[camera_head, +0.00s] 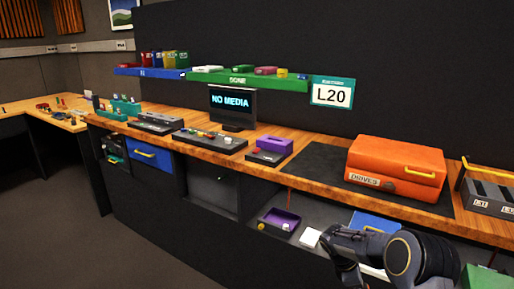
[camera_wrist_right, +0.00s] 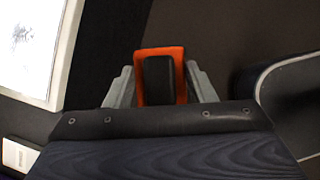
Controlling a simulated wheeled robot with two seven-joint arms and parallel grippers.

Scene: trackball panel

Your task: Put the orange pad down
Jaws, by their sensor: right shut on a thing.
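The orange pad (camera_head: 0,0) is not discernible in the head view; in the right wrist view an orange piece with a dark middle (camera_wrist_right: 181,62), which looks like the pad, stands upright between the fingers. My right gripper (camera_wrist_right: 160,85) is shut on it, with grey fingers at both sides. In the head view my right arm is low at the bottom right, in front of the lower shelf, and its fingertips cannot be made out. My left gripper is not in view.
An orange DRIVES case (camera_head: 395,160) lies on a dark mat (camera_head: 325,160) on the wooden counter. Below, the shelf holds a purple tray (camera_head: 280,216), a white block (camera_head: 310,237) and a blue item (camera_head: 372,222). A purple box (camera_head: 275,145) sits left of the mat.

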